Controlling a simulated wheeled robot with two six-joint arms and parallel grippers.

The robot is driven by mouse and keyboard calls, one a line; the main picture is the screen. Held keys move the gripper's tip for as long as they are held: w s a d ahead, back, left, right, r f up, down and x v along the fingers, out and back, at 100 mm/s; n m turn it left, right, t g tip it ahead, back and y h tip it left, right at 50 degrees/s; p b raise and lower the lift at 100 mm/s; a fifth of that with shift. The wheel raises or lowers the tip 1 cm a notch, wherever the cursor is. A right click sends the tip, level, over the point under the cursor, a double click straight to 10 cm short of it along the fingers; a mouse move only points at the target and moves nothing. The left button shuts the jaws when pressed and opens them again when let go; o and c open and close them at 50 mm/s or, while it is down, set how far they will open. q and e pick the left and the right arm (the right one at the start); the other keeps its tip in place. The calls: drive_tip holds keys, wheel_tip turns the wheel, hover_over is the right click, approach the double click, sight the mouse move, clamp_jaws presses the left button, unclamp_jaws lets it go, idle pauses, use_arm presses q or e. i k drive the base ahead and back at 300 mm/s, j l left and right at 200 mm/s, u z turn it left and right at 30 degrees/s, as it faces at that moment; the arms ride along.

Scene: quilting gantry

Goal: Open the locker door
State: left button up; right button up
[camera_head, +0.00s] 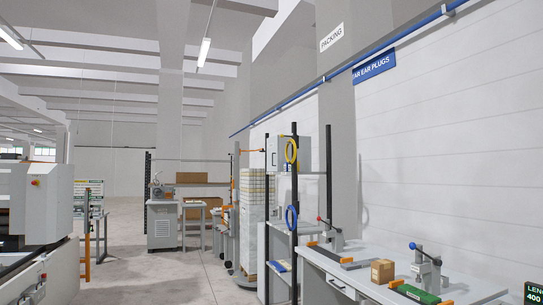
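I cannot clearly make out a locker or its door in the head view. Neither of my grippers is in view.
A workbench (385,262) with hand presses and a small brown box (383,271) runs along the right wall. The rack (296,215) holds yellow and blue coils. A large machine (35,205) stands at the left. Open grey floor (165,283) lies between.

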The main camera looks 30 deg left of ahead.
sight(273, 143)
drive_tip(key=i+j+u, duration=0.3)
drive_tip(key=i+j, duration=0.15)
drive_tip(key=i+j+u, duration=0.3)
drive_tip(key=i, duration=0.3)
drive_tip(key=i+j+u, duration=0.2)
drive_tip(key=i+u, duration=0.15)
drive_tip(key=i, duration=0.2)
drive_tip(key=i+u, duration=0.3)
drive_tip(key=i, duration=0.3)
drive_tip(key=i+j, duration=0.1)
drive_tip(key=i, duration=1.65)
drive_tip(key=l+z, duration=0.05)
